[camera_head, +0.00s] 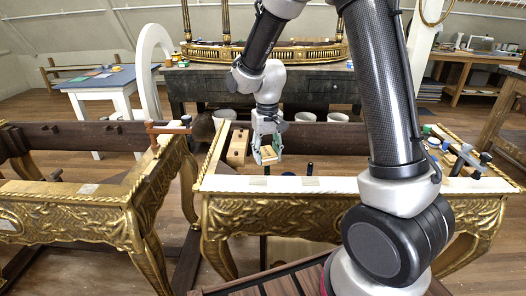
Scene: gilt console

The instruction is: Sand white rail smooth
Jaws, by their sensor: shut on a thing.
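The white rail (340,186) runs along the front top of the right gilt console (282,217), with two greyish patches on it. My gripper (266,152) hangs pointing down behind the rail, left of the middle. It is shut on a small tan block, probably a sanding block (270,151). The block appears apart from the rail, though its exact height is hard to tell. The gripper hides part of the block. My arm hides part of the rail's right half.
Another wooden block (237,146) lies left of the gripper. Another clamp (468,158) and small jars (433,141) are at the right end. A dark workbench (315,87) stands behind.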

